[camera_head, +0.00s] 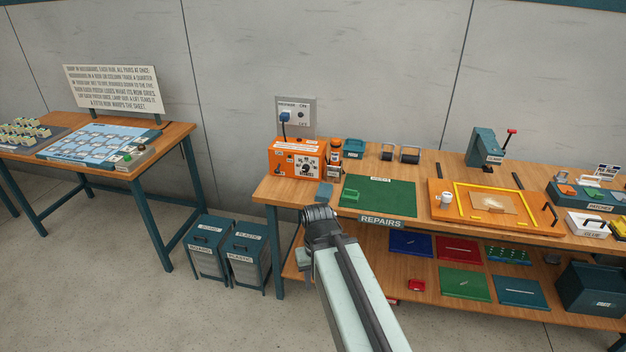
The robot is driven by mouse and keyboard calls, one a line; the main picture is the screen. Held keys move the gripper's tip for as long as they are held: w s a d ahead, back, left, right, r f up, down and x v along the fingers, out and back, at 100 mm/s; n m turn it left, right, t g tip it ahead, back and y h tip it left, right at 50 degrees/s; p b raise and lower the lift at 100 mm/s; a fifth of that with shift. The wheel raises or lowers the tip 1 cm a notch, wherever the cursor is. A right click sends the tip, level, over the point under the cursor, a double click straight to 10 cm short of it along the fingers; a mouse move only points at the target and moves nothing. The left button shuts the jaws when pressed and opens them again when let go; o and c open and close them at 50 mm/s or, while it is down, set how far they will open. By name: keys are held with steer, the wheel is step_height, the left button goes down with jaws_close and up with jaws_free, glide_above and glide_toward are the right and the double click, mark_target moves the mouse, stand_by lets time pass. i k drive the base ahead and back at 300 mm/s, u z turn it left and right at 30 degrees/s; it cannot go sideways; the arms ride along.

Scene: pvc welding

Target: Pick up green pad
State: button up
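A flat green mat (395,194) lies on the right workbench, behind the REPAIRS label. A small green piece (349,195) sits on its left part. A green panel (466,283) lies on the shelf below, and a small green patch shows in the patches tray (568,200) at the far right. I cannot tell for sure which of these is the green pad. My arm reaches up from the bottom centre, and its dark end (320,214) is by the bench's front left, left of the green mat. The fingers are not clear, so I cannot tell open from shut.
An orange machine (297,158) stands at the bench's back left. A yellow-framed board (492,201) and a teal clamp (487,147) are right of the mat. Two bins (244,255) stand on the floor left of the bench. A second table (160,150) is at the left.

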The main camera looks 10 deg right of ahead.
mark_target(350, 194)
steer(key=u, duration=0.4)
steer(key=i, duration=1.5)
steer(key=u, duration=0.25)
steer(key=k, duration=0.65)
steer(key=u, duration=0.2)
steer(key=i, duration=1.15)
steer(key=z, duration=0.05)
